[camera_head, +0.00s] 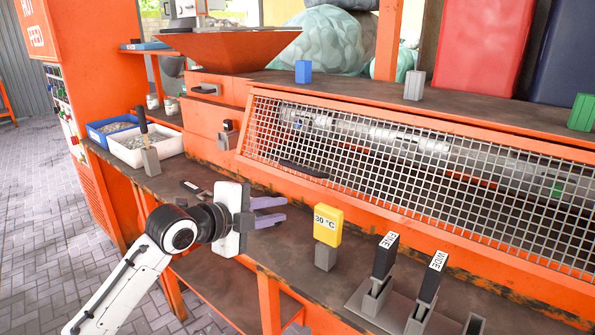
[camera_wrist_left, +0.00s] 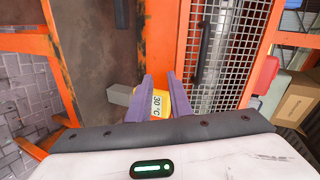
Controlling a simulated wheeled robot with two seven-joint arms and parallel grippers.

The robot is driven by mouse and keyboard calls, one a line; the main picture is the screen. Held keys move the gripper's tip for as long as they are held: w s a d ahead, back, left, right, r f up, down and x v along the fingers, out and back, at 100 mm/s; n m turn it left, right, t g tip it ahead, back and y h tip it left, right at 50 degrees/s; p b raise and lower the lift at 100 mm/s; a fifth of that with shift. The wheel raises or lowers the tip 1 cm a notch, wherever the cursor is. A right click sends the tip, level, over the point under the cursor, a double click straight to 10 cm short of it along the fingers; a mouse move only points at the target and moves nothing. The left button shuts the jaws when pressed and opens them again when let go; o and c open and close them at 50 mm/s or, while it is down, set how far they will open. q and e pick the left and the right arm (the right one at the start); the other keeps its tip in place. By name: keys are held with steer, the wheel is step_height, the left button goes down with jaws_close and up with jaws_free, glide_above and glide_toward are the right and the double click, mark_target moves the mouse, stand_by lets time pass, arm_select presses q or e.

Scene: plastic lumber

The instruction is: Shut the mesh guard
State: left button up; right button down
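The mesh guard (camera_head: 420,165) is a wire grid in an orange frame, sloping across the front of the machine over a metal barrel. I cannot tell whether it is fully shut. Its black bar handle (camera_head: 303,169) lies near its lower left; the handle also shows in the left wrist view (camera_wrist_left: 203,52), ahead and to the right of the fingers. My left gripper (camera_head: 285,210) is above the bench, in front of and below the handle, apart from it. Its two purple fingers are open with nothing held; they also show in the left wrist view (camera_wrist_left: 160,80).
A yellow "30 °C" tag (camera_head: 328,225) stands in a grey holder right of my left gripper. White (camera_head: 133,157) and blue (camera_head: 98,136) trays sit at left. The bench beneath the gripper is mostly clear.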

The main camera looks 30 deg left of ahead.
arm_select(q)
steer(key=m+t, duration=0.2)
glide_toward(296, 169)
steer(key=w, duration=0.3)
steer(key=w+p, duration=0.1)
steer(key=w, duration=0.2)
steer(key=w+f, duration=0.1)
steer(key=w, duration=0.2)
steer(key=shift+d+f+p, duration=0.1)
steer(key=shift+d+p, duration=0.2)
steer(key=shift+p, duration=0.05)
steer(key=shift+w+d+f+g, duration=0.1)
steer(key=shift+w+g, duration=0.05)
steer(key=shift+w, duration=0.25)
steer(key=shift+w+f+g, duration=0.15)
steer(key=shift+w, duration=0.2)
steer(key=shift+c, duration=0.5)
jaws_close()
